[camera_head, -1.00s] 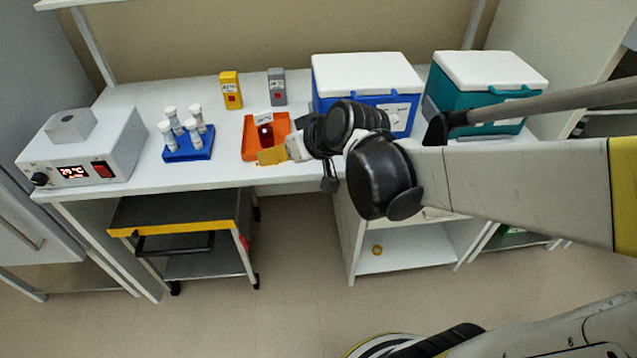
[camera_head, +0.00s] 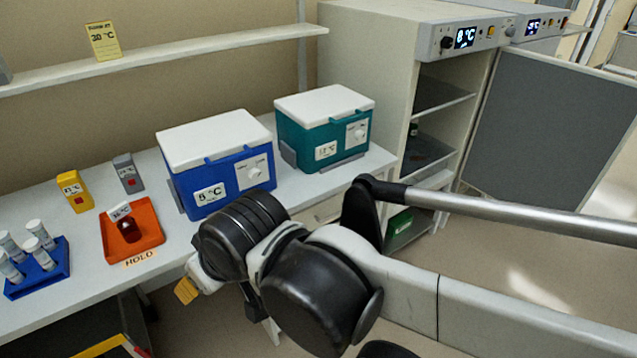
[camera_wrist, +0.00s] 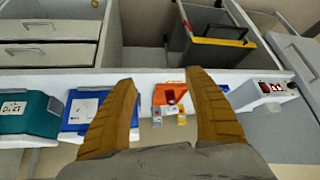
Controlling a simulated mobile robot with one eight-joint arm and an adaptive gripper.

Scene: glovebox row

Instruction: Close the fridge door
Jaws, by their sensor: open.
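The fridge (camera_head: 400,60) is a pale cabinet with an 8 °C display at the back right of the head view. Its front is open and shows shelves inside. Its door (camera_head: 550,125), with a large dark grey panel, stands swung wide open to the right of the cabinet. My gripper (camera_head: 187,290) is low in front of the bench, well left of the door; the arm partly hides it. In the wrist view my gripper (camera_wrist: 163,108) has its two yellow-brown fingers wide apart with nothing between them. The fridge is not seen in the wrist view.
A blue cooler box (camera_head: 215,165) and a teal cooler box (camera_head: 325,130) stand on the bench. An orange tray (camera_head: 150,222) and a blue tube rack (camera_head: 40,268) are to their left. Open floor (camera_head: 520,275) lies in front of the fridge door.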

